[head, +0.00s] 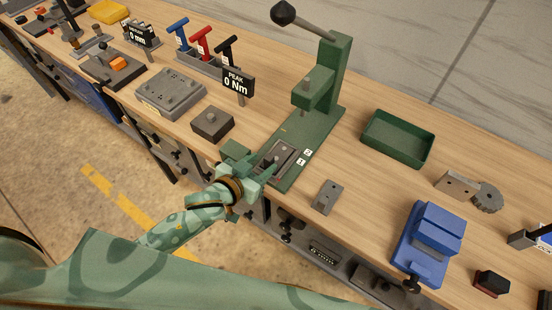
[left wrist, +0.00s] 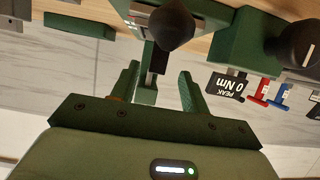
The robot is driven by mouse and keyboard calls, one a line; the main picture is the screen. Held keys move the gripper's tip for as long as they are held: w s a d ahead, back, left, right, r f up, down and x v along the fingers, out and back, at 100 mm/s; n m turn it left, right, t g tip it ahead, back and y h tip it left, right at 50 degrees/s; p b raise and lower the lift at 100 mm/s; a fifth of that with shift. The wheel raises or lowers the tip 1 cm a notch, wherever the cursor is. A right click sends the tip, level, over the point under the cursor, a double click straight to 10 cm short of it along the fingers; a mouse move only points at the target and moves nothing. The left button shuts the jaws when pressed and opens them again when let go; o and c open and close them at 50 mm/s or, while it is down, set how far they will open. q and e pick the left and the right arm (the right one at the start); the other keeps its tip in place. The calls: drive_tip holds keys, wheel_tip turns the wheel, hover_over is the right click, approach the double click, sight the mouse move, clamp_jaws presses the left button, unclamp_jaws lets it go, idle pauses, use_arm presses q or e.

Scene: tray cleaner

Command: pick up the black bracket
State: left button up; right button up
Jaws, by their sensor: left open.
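My left gripper (head: 264,166) is open at the front edge of the green press base (head: 316,140), beside a dark grey part (head: 281,156) lying in the press's nest. The fingers partly cover the nest, and I cannot tell whether they touch the part. I cannot tell for sure that this part is the black bracket. In the left wrist view the gripper (left wrist: 160,90) shows two spread fingers with no held thing visible between them; the press stands beyond. My right gripper is not in view.
The press lever's black ball (head: 283,13) rises above; it also shows in the left wrist view (left wrist: 172,28). A dark block (head: 212,123) stands left. A small grey plate (head: 327,196), green tray (head: 398,139) and blue vise (head: 428,243) lie right. Bare wood separates them.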

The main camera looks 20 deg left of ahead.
sight(270, 157)
use_arm(q)
drive_tip(key=x, duration=0.6)
drive_tip(key=shift+w+d+r+b, duration=0.2)
drive_tip(key=shift+d+r+b, duration=0.1)
drive_tip(key=shift+r+b, duration=0.05)
drive_tip(key=shift+r, duration=0.1)
clamp_jaws()
